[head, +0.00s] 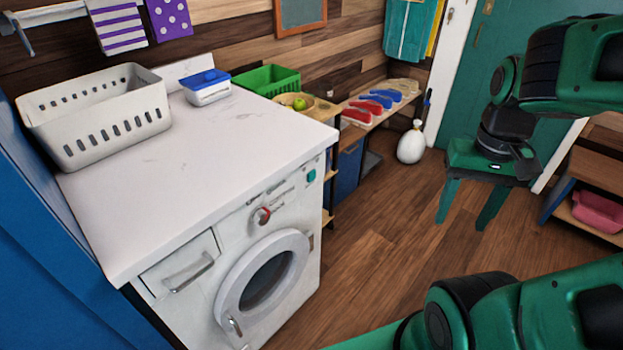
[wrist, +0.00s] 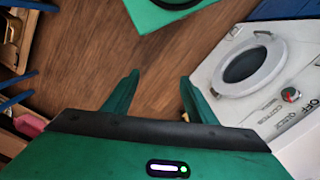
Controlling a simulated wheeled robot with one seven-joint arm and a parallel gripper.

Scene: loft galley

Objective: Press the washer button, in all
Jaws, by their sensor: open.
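The white washer (head: 235,228) stands at the left under a white worktop, with its round door (head: 265,278) shut. A small teal button (head: 311,176) is at the upper right of its front panel, right of a knob with a red mark (head: 261,215). My gripper (head: 463,218) is open and empty, pointing down over the floor, well to the right of the washer and apart from it. In the wrist view my gripper (wrist: 159,78) shows open, with the washer (wrist: 290,60) at the right; I cannot make out the button there.
The worktop (head: 190,165) carries a white basket (head: 100,120) and a blue-lidded box (head: 206,88). Behind the washer are a green crate (head: 266,79) and a low shelf. A white vase (head: 411,145) stands on the floor. Clear wooden floor (head: 385,235) lies between washer and gripper.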

